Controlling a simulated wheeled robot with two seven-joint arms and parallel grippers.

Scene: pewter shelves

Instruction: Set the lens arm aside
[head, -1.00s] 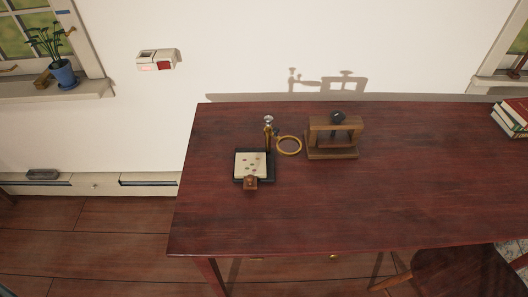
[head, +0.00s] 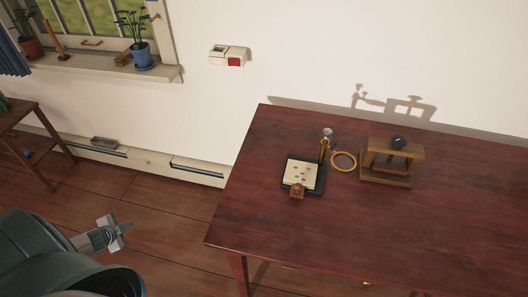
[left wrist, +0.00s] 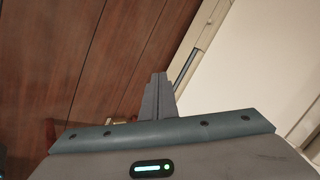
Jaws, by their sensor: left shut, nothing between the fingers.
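The lens arm, a brass post with a ring-shaped lens (head: 344,161), stands at the back edge of a small dark stand with a pale spotted plate (head: 301,174) on the table. The ring reaches out to the right of the post. A small brown block (head: 297,191) sits at the stand's front edge. My left gripper (head: 122,234) is at the lower left over the floor, shut and empty, well apart from the table. Its closed fingers also show in the left wrist view (left wrist: 158,95). My right gripper is out of view.
The dark red table (head: 400,240) has free room at its front and left. A wooden press (head: 391,162) stands right of the lens ring. A side table (head: 30,135) stands at far left, and a blue flowerpot (head: 141,56) on the windowsill.

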